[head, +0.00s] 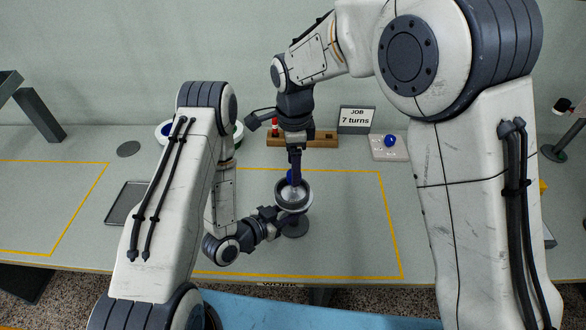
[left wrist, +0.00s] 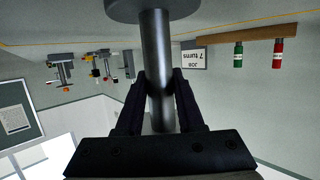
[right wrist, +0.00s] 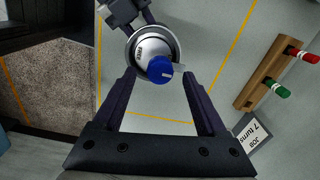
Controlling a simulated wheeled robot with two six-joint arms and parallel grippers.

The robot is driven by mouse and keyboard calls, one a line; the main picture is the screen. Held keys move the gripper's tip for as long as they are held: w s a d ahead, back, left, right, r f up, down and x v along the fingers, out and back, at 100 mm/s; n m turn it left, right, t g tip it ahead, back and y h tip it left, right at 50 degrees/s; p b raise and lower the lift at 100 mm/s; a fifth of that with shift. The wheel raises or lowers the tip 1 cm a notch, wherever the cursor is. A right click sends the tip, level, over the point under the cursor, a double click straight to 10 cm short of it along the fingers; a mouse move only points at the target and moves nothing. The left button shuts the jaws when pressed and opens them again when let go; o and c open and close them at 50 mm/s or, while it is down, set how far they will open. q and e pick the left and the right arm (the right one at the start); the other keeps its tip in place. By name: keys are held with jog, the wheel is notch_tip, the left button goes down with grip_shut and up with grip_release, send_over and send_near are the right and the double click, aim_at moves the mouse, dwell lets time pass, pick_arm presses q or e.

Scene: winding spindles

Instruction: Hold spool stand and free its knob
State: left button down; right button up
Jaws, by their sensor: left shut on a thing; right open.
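The spool stand (head: 295,228) is upright inside the taped area, with a round dark base, a grey post (left wrist: 158,60) and a silver spool (right wrist: 146,46) on top. A blue knob (right wrist: 160,70) caps the spool; in the head view (head: 291,176) it is partly hidden by my right gripper. My left gripper (left wrist: 160,82) is shut on the post below the spool, coming in from the left. My right gripper (right wrist: 159,72) is open and points down from above. The knob shows between its fingertips, with gaps on both sides; I cannot tell how far down the fingers reach.
Behind stand a wooden rack (head: 320,141) with red and green pieces, a "JOB 7 turns" sign (head: 356,120), and a pale plate (head: 378,155) with a blue piece. A grey tray (head: 122,203) lies at left. The yellow-taped table around the stand is mostly clear.

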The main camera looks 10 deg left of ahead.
jog(key=shift+f, duration=0.95)
jog(key=shift+c, duration=0.3)
grip_shut()
